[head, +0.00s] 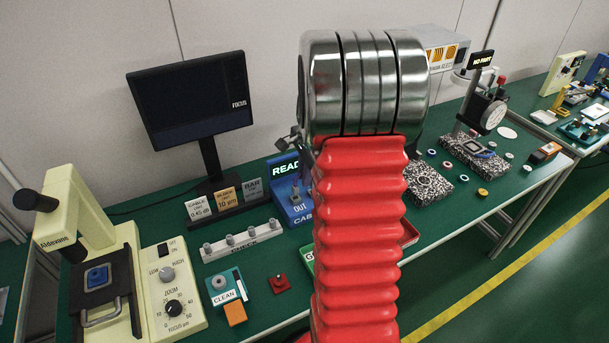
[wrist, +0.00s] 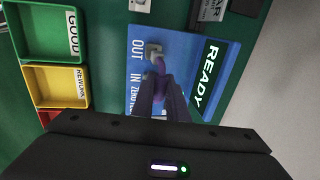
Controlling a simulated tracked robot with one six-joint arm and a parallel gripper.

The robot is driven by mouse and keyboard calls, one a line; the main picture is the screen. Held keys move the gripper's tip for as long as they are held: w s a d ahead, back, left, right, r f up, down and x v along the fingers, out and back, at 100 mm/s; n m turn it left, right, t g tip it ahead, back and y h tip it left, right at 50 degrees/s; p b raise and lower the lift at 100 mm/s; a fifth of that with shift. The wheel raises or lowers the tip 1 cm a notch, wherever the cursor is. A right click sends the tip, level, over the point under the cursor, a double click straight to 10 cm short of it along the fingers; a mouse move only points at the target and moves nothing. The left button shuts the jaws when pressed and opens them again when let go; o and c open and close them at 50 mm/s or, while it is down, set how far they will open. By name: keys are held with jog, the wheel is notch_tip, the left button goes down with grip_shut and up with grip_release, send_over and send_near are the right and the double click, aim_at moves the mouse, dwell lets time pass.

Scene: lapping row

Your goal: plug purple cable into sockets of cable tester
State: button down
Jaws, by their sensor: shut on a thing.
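The blue cable tester (head: 284,209) stands on the green bench, partly hidden behind my red arm in the head view. Its front, marked OUT and IN, and its lit READY display show in the wrist view (wrist: 218,50). My gripper (wrist: 162,92) is over the tester, shut on part of the purple cable (wrist: 159,67). The cable's far end meets a pale grey connector (wrist: 153,49) beside the OUT label; I cannot tell how deeply it is seated. The IN side is partly covered by my gripper.
A green GOOD tray (wrist: 48,32) and a yellow REWORK tray (wrist: 60,86) lie beside the tester. A CHECK rail (head: 241,246), a monitor (head: 191,97) and a cream microscope (head: 72,207) stand to the left in the head view. Granite-patterned blocks (head: 429,184) are to the right.

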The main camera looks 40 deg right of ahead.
jog(key=shift+f, duration=1.05)
jog(key=c, duration=1.7)
grip_release()
jog(key=shift+o, duration=0.2)
notch_tip(320, 180, up, 13)
jog(key=s, duration=0.2)
jog(key=shift+s+a+r, duration=0.2)
jog(key=shift+s+a, duration=0.05)
jog(key=shift+a, duration=0.15)
